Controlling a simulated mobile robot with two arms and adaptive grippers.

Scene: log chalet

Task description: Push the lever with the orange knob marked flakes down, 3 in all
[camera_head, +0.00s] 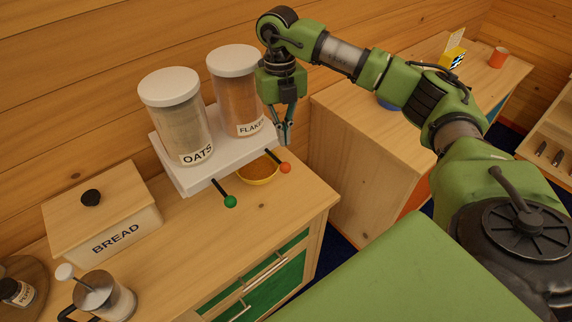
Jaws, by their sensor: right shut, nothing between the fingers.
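The cereal dispenser (212,172) is a white stand on the wooden counter with two clear canisters. The left canister (181,122) is marked OATS and the right one (237,92) is marked FLAKES. A lever with an orange knob (285,168) sticks out at the front below the flakes canister. A lever with a green knob (230,201) sticks out below the oats. A yellow bowl (258,172) stands under the flakes side, partly hidden by the stand. My right gripper (286,143) is shut and empty, pointing down just above the orange-knob lever. My left gripper is not in view.
A bread box (104,217), a glass jar with a handle (103,297) and a small labelled jar (17,292) stand at the left. A second cabinet (345,135) stands to the right. The counter's front right is clear.

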